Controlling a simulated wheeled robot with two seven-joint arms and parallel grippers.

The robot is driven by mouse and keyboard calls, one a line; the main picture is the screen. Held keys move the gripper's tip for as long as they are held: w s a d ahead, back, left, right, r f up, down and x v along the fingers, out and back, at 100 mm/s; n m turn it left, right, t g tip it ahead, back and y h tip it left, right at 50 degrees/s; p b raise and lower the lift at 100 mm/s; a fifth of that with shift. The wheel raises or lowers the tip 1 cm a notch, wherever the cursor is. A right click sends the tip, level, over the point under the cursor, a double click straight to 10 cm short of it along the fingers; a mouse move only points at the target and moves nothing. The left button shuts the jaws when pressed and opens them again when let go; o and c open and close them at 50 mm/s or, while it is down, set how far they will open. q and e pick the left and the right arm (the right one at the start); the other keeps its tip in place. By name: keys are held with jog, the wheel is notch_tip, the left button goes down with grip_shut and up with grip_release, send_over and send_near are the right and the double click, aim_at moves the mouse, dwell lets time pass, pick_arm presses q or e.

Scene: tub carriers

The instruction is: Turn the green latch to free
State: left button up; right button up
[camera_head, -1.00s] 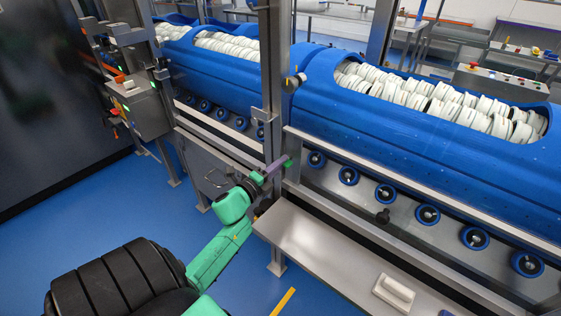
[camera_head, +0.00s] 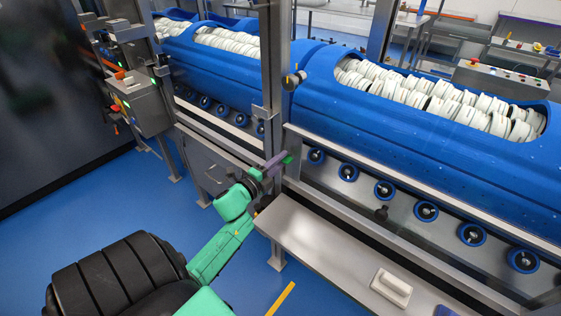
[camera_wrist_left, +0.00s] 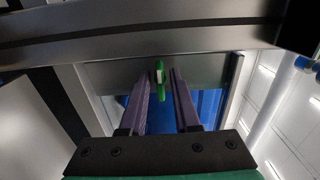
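The green latch (camera_head: 288,160) is small and sits at the steel post on the front of the blue machine. In the left wrist view the latch (camera_wrist_left: 159,80) shows between the tips of my two purple fingers, nearer the left one. My left gripper (camera_head: 275,164) is at the latch, its fingers apart. In the left wrist view the gripper (camera_wrist_left: 164,74) has a clear gap right of the latch; I cannot tell whether the left finger touches it. Part of the latch is hidden by the fingers in the head view. My right gripper is not in view.
A steel post (camera_head: 274,75) rises just behind the gripper. A steel shelf (camera_head: 315,245) with a white block (camera_head: 391,287) juts out below right. Blue drums (camera_head: 430,150) full of white pieces lie behind. Blue floor (camera_head: 90,215) is open at the left.

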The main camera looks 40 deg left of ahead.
pick_arm(q)
jog(key=s+b, duration=0.1)
jog(key=s, duration=1.3)
jog(key=shift+s+d+b, duration=0.15)
jog(key=shift+s+b, duration=0.1)
jog(key=shift+b, duration=0.15)
